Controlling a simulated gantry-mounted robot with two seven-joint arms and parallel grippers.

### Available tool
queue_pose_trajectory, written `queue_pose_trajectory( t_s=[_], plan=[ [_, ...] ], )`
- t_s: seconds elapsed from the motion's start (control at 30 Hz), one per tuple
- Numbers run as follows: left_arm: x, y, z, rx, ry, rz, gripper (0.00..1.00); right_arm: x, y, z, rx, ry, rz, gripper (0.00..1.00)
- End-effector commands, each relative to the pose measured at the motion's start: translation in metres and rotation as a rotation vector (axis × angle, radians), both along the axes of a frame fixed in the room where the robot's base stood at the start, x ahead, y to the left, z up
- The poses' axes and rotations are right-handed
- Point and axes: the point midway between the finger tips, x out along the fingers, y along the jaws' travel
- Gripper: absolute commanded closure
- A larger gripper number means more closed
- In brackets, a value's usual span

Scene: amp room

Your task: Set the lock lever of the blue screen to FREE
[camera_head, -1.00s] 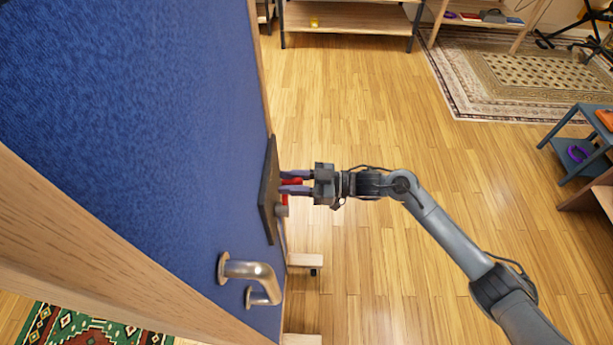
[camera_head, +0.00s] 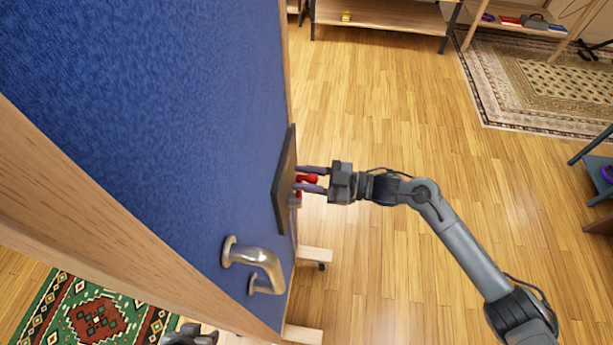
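The blue screen (camera_head: 200,110) with its wooden frame fills the left of the head view. A dark plate (camera_head: 284,185) is fixed near its right edge. A red lever (camera_head: 308,178) sticks out from this plate to the right. My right gripper (camera_head: 309,179) is at the plate with its two fingers apart, one above and one below the red lever. Gaps show between the lever and the fingers. Any lettering on the plate is hidden by the steep angle.
Curved metal handles (camera_head: 255,255) stick out from the screen below the plate. The screen's wooden feet (camera_head: 314,254) stand on the floor. A dark grey part, unclear, shows at the bottom left edge. The wooden floor (camera_head: 400,110) to the right is open.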

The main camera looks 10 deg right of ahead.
Motion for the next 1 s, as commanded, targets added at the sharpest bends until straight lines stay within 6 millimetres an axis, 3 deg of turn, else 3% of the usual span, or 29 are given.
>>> queue_pose_trajectory(
  t_s=[0.03,0.13,0.53,1.0],
  plan=[
    [0.0,0.0,0.0,0.002,0.0,-0.002,0.57,0.0,-0.001,-0.003,-0.003,0.004,-0.001,0.59],
    [0.0,0.001,0.0,0.004,0.0,-0.003,0.57,0.0,0.0,-0.002,-0.001,0.003,-0.001,0.46],
    [0.0,0.0,0.002,0.0,0.0,0.0,0.57,-0.002,-0.006,0.001,0.001,0.003,0.001,0.46],
    [0.0,-0.002,0.018,-0.009,-0.001,0.005,0.57,-0.022,-0.076,0.001,-0.001,0.004,0.0,0.46]
  ],
)
